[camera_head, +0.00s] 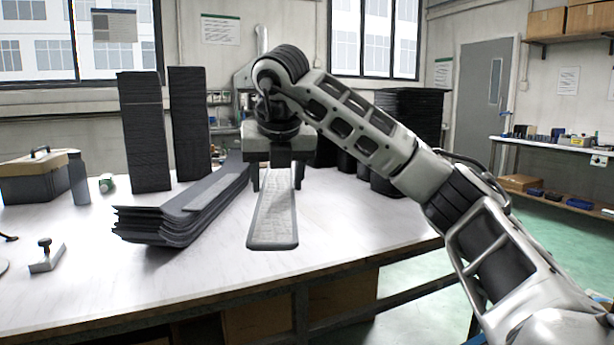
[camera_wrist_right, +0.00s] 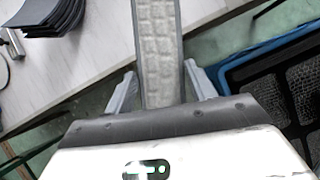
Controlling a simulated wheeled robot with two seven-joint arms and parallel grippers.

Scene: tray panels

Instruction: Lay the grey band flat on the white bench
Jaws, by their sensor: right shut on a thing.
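The grey band (camera_head: 272,222) is a long, flat, light strip with a dark edge and a textured face. It hangs out from my right gripper (camera_head: 277,186) over the white bench (camera_head: 345,215), its free end towards the front. I cannot tell whether it touches the bench. In the right wrist view the band (camera_wrist_right: 158,45) runs straight up the picture between the two fingers of my right gripper (camera_wrist_right: 161,80), which is shut on it. The white bench (camera_wrist_right: 108,50) lies below and to the left there. My left gripper is not in view.
A stack of dark curved panels (camera_head: 185,215) lies just left of the band. Two tall dark stacks (camera_head: 145,130) stand behind it, and more dark stacks (camera_head: 410,115) stand at the back right. A blue tray (camera_wrist_right: 275,70) shows at the right in the wrist view.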

